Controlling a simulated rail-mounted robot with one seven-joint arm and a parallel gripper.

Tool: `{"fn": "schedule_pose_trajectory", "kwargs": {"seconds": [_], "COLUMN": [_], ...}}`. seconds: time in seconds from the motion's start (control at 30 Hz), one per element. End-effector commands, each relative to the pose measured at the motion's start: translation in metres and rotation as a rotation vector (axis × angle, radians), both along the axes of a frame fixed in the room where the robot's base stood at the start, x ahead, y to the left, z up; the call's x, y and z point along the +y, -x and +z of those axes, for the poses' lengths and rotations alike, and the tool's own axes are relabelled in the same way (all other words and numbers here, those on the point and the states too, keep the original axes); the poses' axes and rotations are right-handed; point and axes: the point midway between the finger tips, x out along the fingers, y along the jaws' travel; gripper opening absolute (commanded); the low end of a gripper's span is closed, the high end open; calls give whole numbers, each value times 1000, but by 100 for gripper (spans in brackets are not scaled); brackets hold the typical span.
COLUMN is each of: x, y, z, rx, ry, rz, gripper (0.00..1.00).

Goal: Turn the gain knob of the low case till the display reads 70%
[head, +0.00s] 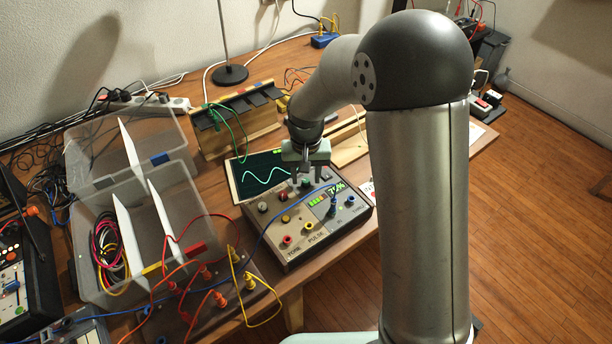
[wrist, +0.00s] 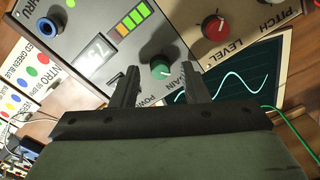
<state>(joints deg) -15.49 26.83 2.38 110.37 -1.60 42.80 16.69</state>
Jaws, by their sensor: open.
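The gain knob (wrist: 160,70) is green with a pale pointer line, beside the display and bar meter. My gripper (head: 306,178) points down over the back of the panel. In the wrist view the gripper (wrist: 160,80) is open, one finger to each side of the gain knob, with gaps visible. Whether the fingertips reach down around it I cannot tell.
A red level knob (wrist: 215,27) is close to the gain knob. A blue cable (head: 272,222) crosses the panel. A screen with a wave (head: 258,171) lies behind the case. Clear bins (head: 165,262) and patch leads crowd the left.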

Motion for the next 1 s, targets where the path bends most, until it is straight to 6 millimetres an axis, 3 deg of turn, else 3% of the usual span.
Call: {"fn": "schedule_pose_trajectory", "kwargs": {"seconds": [0.37,0.4,0.53,0.57,1.0], "x": [0,0,0,0,0], "y": [0,0,0,0,0], "z": [-8,-8,-8,-8,-8], "rx": [0,0,0,0,0], "ry": [0,0,0,0,0], "rz": [0,0,0,0,118], "gripper": [41,38,2,0,0]}}
